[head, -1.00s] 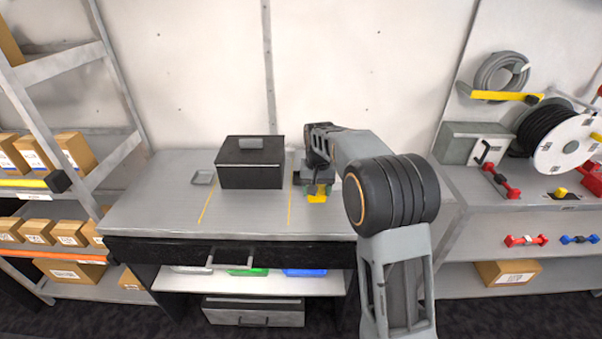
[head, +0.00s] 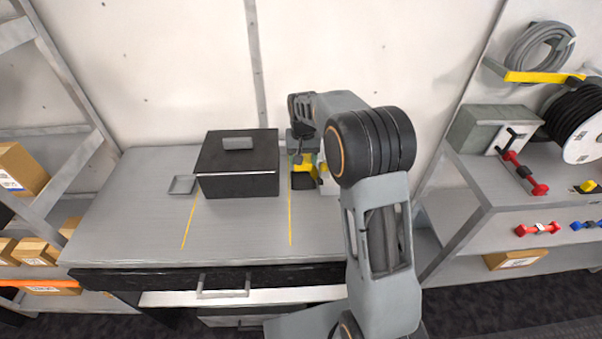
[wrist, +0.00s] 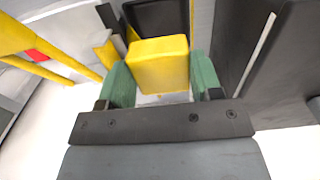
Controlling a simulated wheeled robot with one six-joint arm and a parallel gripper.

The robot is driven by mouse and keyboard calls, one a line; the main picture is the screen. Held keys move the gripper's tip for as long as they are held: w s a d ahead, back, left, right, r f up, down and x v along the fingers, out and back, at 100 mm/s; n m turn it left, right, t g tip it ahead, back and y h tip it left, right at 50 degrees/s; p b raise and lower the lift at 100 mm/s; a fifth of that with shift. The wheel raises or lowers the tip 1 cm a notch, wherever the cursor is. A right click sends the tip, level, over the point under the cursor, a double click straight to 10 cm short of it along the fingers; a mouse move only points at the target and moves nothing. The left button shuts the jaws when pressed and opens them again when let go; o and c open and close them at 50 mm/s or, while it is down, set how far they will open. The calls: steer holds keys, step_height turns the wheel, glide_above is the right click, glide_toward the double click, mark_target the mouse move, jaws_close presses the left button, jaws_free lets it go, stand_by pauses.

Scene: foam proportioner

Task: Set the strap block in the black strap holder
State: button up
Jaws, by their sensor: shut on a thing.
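The yellow strap block (wrist: 158,66) sits between the green fingers of my gripper (wrist: 160,85) in the wrist view, and the gripper is shut on it. The black strap holder (wrist: 160,17) appears as a dark open shape just beyond the block. In the head view my gripper (head: 306,160) is low over the bench, right of the black box, with yellow showing at its fingers. A small dark piece, seemingly the holder (head: 303,182), lies just below it. Whether block and holder touch is unclear.
The black box (head: 238,187) stands close left of my gripper; its dark side (wrist: 285,70) fills the wrist view's right. A small grey tray (head: 181,185) lies left of it. The bench's (head: 235,225) front is clear. Yellow bars (wrist: 50,58) cross the wrist view's left.

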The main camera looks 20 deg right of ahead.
mark_target(303, 183)
steer(key=shift+f, duration=3.45)
steer(key=shift+f, duration=0.1)
steer(key=shift+d+f, duration=0.1)
steer(key=shift+f, duration=0.15)
steer(key=o, duration=1)
steer(key=shift+c, duration=0.2)
steer(key=shift+r, duration=0.15)
